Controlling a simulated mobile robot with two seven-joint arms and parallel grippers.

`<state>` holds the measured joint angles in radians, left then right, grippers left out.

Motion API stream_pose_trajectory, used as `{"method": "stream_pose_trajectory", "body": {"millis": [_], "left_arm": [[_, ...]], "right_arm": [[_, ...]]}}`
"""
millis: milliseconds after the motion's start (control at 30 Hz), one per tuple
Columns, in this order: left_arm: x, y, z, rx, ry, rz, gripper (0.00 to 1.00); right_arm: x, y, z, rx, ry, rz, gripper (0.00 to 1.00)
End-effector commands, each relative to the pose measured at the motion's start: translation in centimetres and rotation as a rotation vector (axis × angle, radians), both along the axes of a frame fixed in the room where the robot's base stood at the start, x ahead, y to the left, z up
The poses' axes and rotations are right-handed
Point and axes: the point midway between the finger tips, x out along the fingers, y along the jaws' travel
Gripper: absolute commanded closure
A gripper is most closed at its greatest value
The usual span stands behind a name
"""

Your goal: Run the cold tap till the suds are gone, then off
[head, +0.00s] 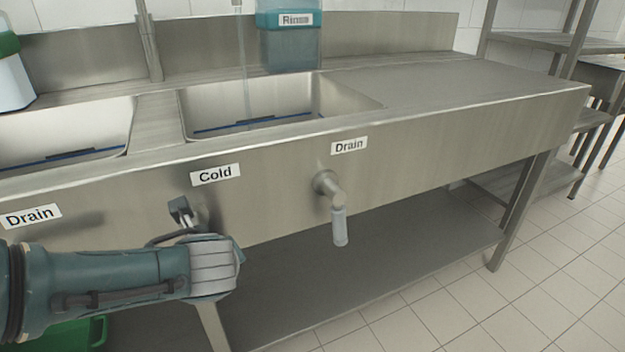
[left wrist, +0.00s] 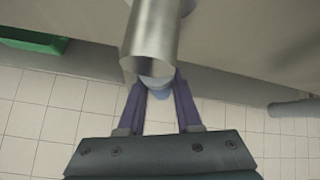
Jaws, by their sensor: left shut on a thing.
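The cold tap (left wrist: 150,40) is a metal cylinder on the sink front, under the "Cold" label (head: 215,174). My left gripper (head: 182,212) is at it; in the left wrist view its two purple fingers (left wrist: 158,84) are shut on the tap handle's pale blue end. Most of the handle is hidden by the cylinder and my wrist, so its angle is unclear. A thin, faint vertical stream (head: 245,60) comes down into the right basin (head: 330,98). I cannot make out suds there; the near basin wall hides part of the floor. My right gripper is not in view.
A drain valve (head: 339,226) with a pale handle hanging down sticks out right of the cold tap. The left basin (head: 110,112) has its own "Drain" label (head: 31,215). A blue "Rinse" container (head: 290,45) stands behind. A green bin (left wrist: 30,38) is low at the left.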

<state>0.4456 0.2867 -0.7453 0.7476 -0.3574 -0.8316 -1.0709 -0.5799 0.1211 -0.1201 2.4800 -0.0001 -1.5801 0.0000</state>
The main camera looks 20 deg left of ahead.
Motion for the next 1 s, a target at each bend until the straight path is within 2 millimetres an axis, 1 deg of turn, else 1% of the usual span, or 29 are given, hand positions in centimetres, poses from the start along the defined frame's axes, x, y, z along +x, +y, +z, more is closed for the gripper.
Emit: {"method": "stream_pose_trajectory", "body": {"millis": [333,867,900,1000], "left_arm": [[-0.76,0.66,-0.29,0.087,0.102,0.001,1.00],[-0.92,0.80,-0.35,0.100,0.117,0.000,1.00],[-0.92,0.81,-0.36,0.100,0.117,0.000,0.63],[-0.92,0.80,-0.35,0.100,0.117,0.001,0.52]], "right_arm": [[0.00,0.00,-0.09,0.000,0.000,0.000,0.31],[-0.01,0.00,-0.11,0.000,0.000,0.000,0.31],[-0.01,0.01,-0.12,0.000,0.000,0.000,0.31],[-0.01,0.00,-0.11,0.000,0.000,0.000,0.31]]}}
